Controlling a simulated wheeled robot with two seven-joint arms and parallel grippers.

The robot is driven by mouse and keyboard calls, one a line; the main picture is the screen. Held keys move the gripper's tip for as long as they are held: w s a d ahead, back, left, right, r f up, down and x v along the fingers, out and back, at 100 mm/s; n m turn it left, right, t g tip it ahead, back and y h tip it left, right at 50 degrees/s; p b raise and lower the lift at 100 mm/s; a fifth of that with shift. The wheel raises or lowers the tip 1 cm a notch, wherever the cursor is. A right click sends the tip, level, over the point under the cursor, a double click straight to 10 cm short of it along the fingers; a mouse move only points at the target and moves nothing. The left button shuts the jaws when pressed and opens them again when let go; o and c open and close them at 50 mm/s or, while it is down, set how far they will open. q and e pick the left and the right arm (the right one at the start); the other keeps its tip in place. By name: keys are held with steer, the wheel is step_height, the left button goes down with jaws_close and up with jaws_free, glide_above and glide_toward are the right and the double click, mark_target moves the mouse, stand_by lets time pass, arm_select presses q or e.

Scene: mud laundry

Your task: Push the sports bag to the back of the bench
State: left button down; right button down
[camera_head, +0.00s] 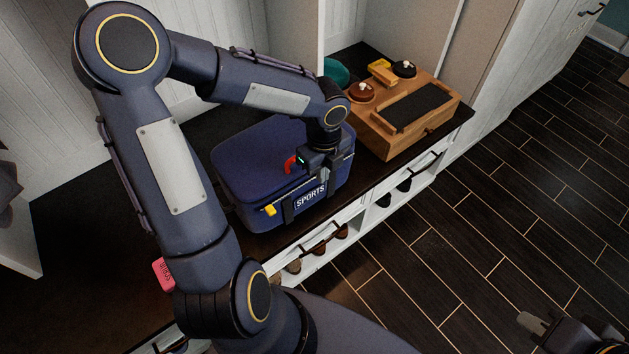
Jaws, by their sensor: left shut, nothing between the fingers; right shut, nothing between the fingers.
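The sports bag (248,158) is dark blue with a "SPORTS" label on its front. It stands on the dark bench top (196,133), close to the front edge. My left gripper (325,182) is shut, pointing down at the bag's front right side, over its top edge. I cannot tell whether it touches the bag. A red piece and a yellow piece show on the bag's front. My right gripper (531,324) is low in the bottom right corner, over the floor, away from the bag, shut and empty.
A wooden box (408,115) with brushes and tins stands on the bench right of the bag. A teal round thing (336,71) is behind it. A pink item (164,274) shows at lower left. Shoes fill the shelf below. Bench space behind the bag looks clear.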

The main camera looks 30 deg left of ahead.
arm_select(q)
steer(key=w+a+f+b, duration=0.1)
steer(key=a+f+b, duration=0.1)
steer(key=f, duration=0.8)
steer(key=shift+w+a+b, duration=0.3)
steer(key=shift+w+a, duration=0.1)
steer(key=shift+a, duration=0.35)
steer(key=shift+f, duration=0.1)
